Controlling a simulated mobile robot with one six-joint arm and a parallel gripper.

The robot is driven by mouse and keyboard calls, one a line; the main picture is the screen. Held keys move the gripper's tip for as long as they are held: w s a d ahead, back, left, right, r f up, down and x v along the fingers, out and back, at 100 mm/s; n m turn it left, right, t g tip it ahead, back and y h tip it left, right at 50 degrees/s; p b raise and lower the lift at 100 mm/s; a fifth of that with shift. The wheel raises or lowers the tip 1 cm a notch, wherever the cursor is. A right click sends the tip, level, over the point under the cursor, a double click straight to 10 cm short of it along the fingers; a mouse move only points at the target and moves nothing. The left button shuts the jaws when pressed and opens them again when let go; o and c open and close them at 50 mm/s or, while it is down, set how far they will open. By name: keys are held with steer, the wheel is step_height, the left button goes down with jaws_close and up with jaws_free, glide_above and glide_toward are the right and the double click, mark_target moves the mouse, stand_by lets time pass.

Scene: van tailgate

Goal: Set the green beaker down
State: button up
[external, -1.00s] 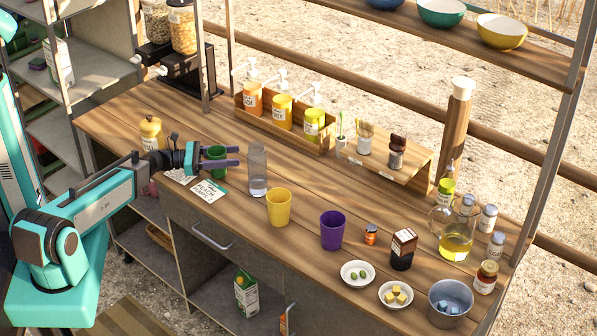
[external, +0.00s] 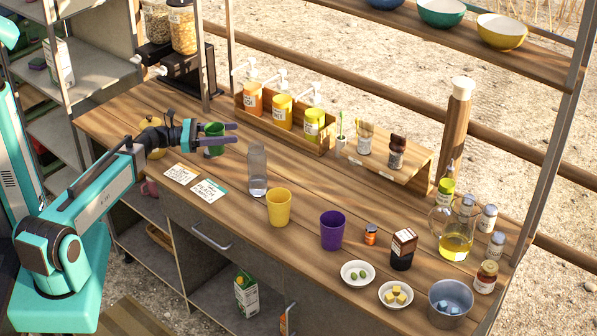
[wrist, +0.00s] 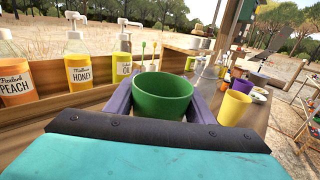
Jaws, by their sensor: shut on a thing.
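The green beaker (external: 214,140) is held between the purple fingers of my gripper (external: 222,134), on the left side of the wooden counter. In the wrist view the green beaker (wrist: 162,98) stands upright between both fingers, with its open top up. My gripper is shut on it. In the external view the beaker appears above the counter, but its lower part is partly hidden by a finger, and I cannot tell the exact height.
A clear bottle (external: 257,170) and a yellow cup (external: 279,207) stand right of my gripper. Two cards (external: 209,190) lie in front. The pump bottle rack (external: 290,128) is behind. A yellow container (external: 152,128) is partly hidden by my arm. Bare wood lies around the cards.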

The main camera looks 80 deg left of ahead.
steer(key=shift+r, duration=0.35)
steer(key=shift+a, duration=0.1)
stand_by(0.5)
steer(key=a+n+g+y, duration=0.2)
steer(key=a+n+y, duration=0.3)
steer(key=a+y, duration=0.15)
steer(key=w+d+f, duration=0.1)
steer(key=w+d, duration=0.4)
steer(key=shift+w+d+f+m+t, duration=0.15)
steer(key=shift+w+f+m+t, duration=0.1)
steer(key=shift+f+m+t, duration=0.1)
steer(key=shift+f, duration=0.1)
steer(key=shift+f, duration=2.15)
